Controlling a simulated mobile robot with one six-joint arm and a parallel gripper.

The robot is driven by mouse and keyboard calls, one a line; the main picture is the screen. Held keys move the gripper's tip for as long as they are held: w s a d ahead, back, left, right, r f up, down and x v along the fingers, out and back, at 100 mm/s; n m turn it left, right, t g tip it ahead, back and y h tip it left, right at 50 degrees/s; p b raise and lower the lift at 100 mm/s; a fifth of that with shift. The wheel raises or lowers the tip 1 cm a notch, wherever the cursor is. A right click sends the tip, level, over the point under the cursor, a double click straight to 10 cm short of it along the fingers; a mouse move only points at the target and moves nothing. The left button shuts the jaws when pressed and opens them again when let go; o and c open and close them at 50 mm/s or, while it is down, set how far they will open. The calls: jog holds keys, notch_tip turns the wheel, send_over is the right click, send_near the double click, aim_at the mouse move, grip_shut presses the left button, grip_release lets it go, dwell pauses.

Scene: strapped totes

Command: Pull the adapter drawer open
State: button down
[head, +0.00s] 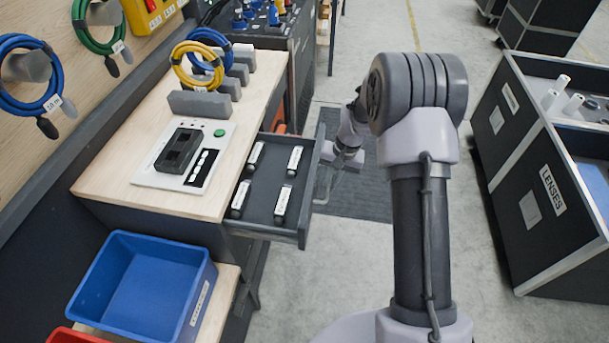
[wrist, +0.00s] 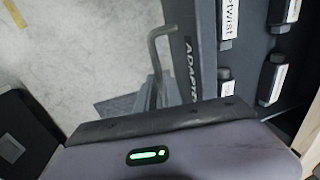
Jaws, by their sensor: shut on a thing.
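The adapter drawer (head: 262,212) stands pulled out from the wooden-topped workbench, with several black-and-white adapters (head: 283,200) lying in it. In the wrist view its dark front (wrist: 203,50) carries a partly hidden label beginning "ADAPT". A grey bar handle (wrist: 153,55) stands off that front. My gripper (head: 330,180) is at the outer side of the drawer front, shut on the handle. In the wrist view my gripper's body with a green light covers the bottom, and the grip itself is mostly hidden.
A blue bin (head: 140,285) sits below the bench's near end. A panel with a black device (head: 180,150) and coiled cables on grey holders (head: 200,103) are on the benchtop. A black case labelled LENSES (head: 540,200) stands at the right. Floor between is clear.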

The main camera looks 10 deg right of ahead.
jog(key=s+d, duration=0.4)
jog(key=d, duration=0.7)
jog(key=shift+d, duration=0.15)
jog(key=c, duration=1.5)
grip_release()
jog(key=shift+r+p, duration=0.1)
jog(key=shift+p, duration=0.2)
jog(key=d+r+p, duration=0.1)
jog(key=r+p, duration=0.1)
jog(key=r, duration=0.3)
jog(key=d+r+p, duration=0.1)
jog(key=r+p, duration=0.1)
jog(key=r, duration=0.4)
jog(key=s+d+r+p, duration=0.1)
jog(key=r+p, duration=0.1)
jog(key=r, duration=0.4)
jog(key=shift+s, duration=0.1)
